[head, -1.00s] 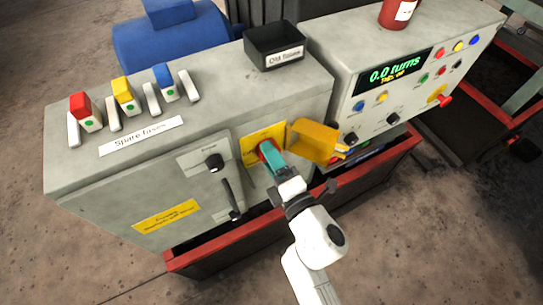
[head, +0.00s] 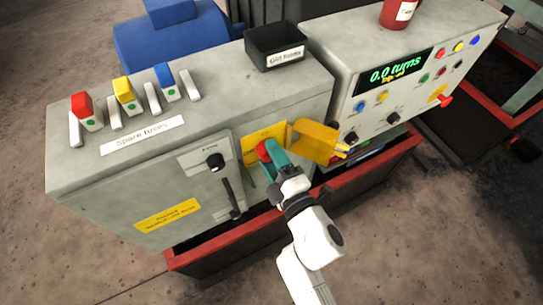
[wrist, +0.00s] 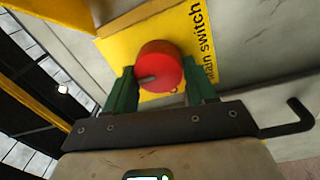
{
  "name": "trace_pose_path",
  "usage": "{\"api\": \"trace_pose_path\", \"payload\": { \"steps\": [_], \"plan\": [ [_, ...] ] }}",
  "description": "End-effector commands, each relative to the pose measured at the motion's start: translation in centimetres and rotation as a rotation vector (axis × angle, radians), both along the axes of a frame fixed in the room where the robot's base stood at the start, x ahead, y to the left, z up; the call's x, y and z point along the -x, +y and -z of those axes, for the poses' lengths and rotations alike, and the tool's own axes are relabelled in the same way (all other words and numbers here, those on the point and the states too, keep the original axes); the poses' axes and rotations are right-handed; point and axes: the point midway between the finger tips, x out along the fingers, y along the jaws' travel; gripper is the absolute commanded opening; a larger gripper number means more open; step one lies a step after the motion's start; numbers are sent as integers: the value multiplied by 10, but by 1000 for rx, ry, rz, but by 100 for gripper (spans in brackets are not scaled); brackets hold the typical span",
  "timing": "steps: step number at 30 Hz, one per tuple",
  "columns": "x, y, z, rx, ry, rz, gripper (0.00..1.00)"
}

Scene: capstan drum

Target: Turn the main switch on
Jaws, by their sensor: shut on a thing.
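The main switch is a round red knob (wrist: 160,66) on a yellow plate (wrist: 208,42) lettered "main switch". In the head view the red knob (head: 265,149) shows at the tip of my gripper (head: 272,155), on the front of the grey cabinet. In the wrist view my gripper (wrist: 160,85) has its green fingers on either side of the knob, shut on it. A dark slot-like mark shows on the knob's face. The hinged yellow cover (head: 315,141) stands swung open to the right of the switch.
The control panel with a display (head: 394,73) reading "0.0 turns" is at the right. A red-edged trough (head: 350,187) runs below. Spare fuses and a black bin (head: 275,47) stand on the cabinet top.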

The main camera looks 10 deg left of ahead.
Motion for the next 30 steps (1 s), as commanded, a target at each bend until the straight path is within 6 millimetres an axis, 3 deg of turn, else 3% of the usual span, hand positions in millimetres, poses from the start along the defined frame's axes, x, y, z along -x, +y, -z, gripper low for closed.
{"api": "trace_pose_path", "payload": {
  "steps": [2,3,10,20,30],
  "plan": [
    [0,-2,2,-1,6,4,25],
    [0,-2,2,0,5,4,58],
    [0,-1,1,0,3,1,80],
    [4,-3,1,0,2,1,81],
    [51,-35,6,1,5,2,81]
  ]
}}
